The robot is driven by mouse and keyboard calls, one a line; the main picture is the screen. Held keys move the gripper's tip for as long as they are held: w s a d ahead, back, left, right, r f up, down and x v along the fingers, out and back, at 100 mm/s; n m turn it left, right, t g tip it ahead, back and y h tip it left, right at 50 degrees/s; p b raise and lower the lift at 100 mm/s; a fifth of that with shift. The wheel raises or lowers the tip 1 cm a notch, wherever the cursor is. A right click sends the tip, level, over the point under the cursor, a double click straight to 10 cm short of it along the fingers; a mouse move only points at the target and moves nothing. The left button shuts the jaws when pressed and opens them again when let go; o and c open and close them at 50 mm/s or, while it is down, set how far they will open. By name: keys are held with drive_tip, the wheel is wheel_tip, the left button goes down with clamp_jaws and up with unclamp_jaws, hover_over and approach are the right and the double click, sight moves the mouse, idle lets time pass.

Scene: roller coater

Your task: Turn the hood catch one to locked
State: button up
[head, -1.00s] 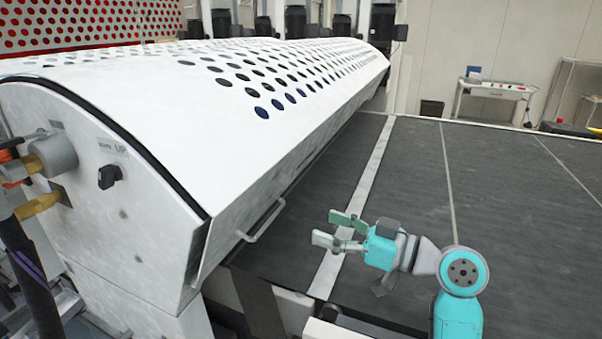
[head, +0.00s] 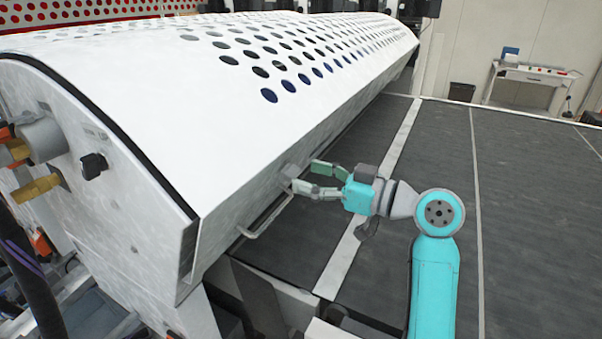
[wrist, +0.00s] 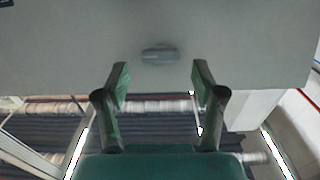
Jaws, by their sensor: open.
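The hood catch (wrist: 160,54) is a small grey oval knob on the pale front face of the hood, its long side lying level in the wrist view. In the head view a small grey piece on the hood's lower front, probably this catch (head: 288,171), sits just left of my fingertips. My gripper (head: 306,177) is open, its two green-padded fingers pointing at the hood face. In the wrist view my gripper (wrist: 162,82) has the catch ahead, centred between the fingers and beyond their tips. Nothing is between the fingers.
The white perforated hood (head: 150,130) fills the left of the head view. A bent handle bar (head: 265,218) projects from its lower edge, close below my gripper. A black switch (head: 94,165) sits on its end panel.

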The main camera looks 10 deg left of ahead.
sight(292, 173)
drive_tip(key=shift+x, duration=1.3)
drive_tip(key=shift+c, duration=0.3)
drive_tip(key=c, duration=1.1)
